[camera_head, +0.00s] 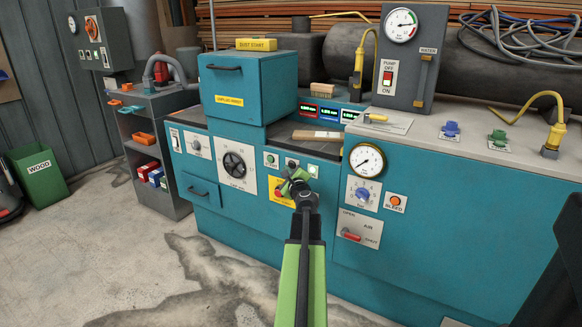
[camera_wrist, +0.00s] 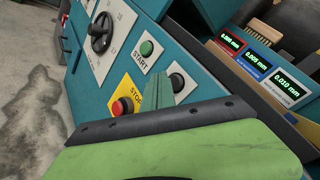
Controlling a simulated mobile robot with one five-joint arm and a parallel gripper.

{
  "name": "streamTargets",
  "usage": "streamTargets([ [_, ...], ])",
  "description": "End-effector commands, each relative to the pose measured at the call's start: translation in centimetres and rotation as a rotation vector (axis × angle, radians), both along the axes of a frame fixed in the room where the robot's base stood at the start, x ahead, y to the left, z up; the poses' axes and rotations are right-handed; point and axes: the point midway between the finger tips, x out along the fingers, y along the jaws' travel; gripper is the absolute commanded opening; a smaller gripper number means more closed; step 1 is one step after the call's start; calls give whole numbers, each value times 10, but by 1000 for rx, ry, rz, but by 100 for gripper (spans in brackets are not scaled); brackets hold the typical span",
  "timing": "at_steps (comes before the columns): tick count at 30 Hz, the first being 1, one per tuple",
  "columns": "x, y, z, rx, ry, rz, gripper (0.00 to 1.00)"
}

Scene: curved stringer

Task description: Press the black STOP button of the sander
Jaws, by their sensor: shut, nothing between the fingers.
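The sander is a teal machine (camera_head: 232,205) with a row of controls on its front. The black STOP button (camera_wrist: 177,82) sits on a white plate, with its label partly covered by my gripper. In the head view the black button (camera_head: 292,163) shows just above my gripper (camera_head: 294,180). My gripper is shut and empty, pointing at the panel. In the wrist view the green fingertip of my gripper (camera_wrist: 158,88) lies just left of the black button. I cannot tell whether it touches the panel.
A green START button (camera_wrist: 147,48) is left of the black one. A red button on a yellow plate (camera_wrist: 122,106) is below, partly behind my gripper in the head view. A black dial (camera_head: 235,164) is farther left. A gauge (camera_head: 367,160) projects to the right.

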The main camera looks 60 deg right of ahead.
Motion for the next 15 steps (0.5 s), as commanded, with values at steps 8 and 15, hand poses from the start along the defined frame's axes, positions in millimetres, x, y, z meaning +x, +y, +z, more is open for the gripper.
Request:
streamTargets([
  [8, 0, -5, 0, 0, 0, 0, 0],
  [15, 0, -9, 0, 0, 0, 0, 0],
])
